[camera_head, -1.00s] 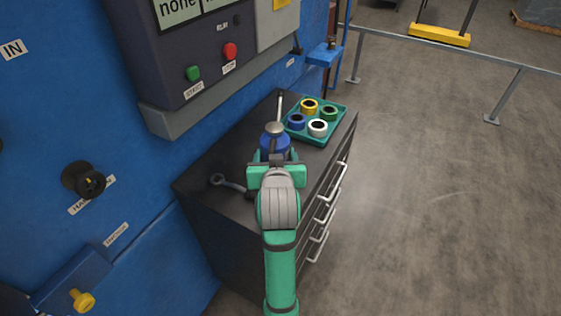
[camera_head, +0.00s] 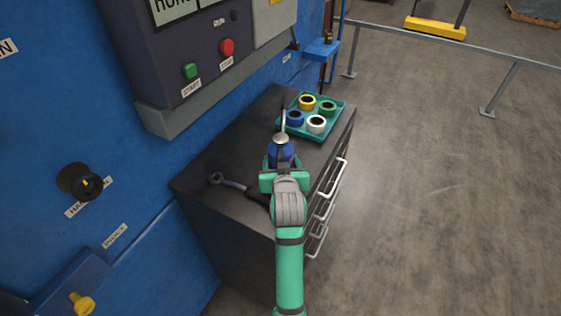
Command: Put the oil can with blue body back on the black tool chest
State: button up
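The oil can (camera_head: 281,153) has a blue body, a silver-grey domed top and a thin spout pointing up and away. My gripper (camera_head: 282,162) is shut on its body, with a green finger at each side; the gripper and wrist hide its lower part. The can shows over the top of the black tool chest (camera_head: 230,160), in front of the tray. I cannot tell whether its base touches the top.
A green tray (camera_head: 338,113) with several coloured rings stands at the chest's far end. A wrench (camera_head: 228,182) lies at the near left, partly hidden by my arm. The blue machine wall with a control panel (camera_head: 205,60) borders the left. Chest top left of the can is clear.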

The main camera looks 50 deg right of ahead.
jog(key=shift+f, duration=0.1)
jog(key=o, duration=1.6)
jog(key=shift+s+a+r, duration=0.1)
jog(key=shift+s+r, duration=0.05)
jog(key=shift+r, duration=0.05)
jog(key=v, duration=1)
jog(key=shift+s+a+r, duration=0.15)
jog(key=shift+a+r, duration=0.05)
jog(key=shift+a, duration=0.1)
jog(key=shift+s+a+r, duration=0.15)
jog(key=shift+s, duration=0.3)
